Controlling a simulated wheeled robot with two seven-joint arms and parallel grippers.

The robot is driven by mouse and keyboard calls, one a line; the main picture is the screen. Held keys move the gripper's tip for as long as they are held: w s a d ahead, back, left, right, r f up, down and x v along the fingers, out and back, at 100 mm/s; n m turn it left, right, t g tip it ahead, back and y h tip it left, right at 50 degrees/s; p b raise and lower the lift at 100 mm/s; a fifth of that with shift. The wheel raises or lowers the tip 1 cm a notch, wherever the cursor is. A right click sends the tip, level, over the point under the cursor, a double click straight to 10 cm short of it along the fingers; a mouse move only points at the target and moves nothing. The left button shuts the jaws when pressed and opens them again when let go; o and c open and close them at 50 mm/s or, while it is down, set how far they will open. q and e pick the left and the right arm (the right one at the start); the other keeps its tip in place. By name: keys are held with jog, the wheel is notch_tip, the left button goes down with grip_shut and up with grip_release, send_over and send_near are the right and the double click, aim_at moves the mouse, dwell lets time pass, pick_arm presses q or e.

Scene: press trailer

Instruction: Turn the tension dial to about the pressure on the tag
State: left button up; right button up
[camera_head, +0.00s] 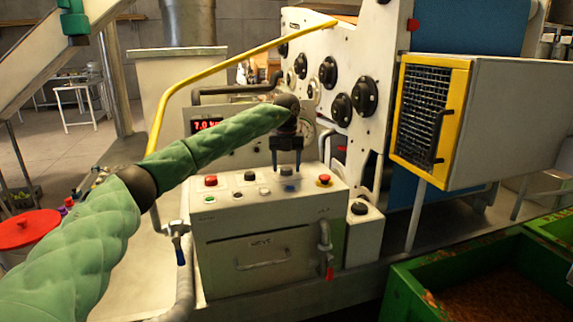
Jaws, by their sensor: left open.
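My left gripper (286,166) hangs from the green-sleeved arm with its fingers pointing down, just above the back of the white control box (265,212). It is open, and nothing shows between its fingers. A red digital readout (207,124) behind my arm starts with about 7.0; the rest is partly hidden. Several round black dials (341,109) sit on the white machine panel, to the right of and beyond the gripper. I cannot tell which one is the tension dial. No tag with a readable pressure shows. My right gripper is out of view.
The control box top has several buttons, including a red one (210,181) and a red-on-yellow one (324,181). A yellow rail (240,57) runs above my arm. A grey cabinet with a yellow-framed mesh front (428,109) juts out at right. Green bins (405,292) stand lower right.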

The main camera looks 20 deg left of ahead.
pick_arm(q)
jog(key=shift+f, duration=0.2)
jog(key=c, duration=1)
jog(key=shift+m, duration=0.3)
jog(key=m, duration=0.2)
jog(key=shift+m, duration=1.7)
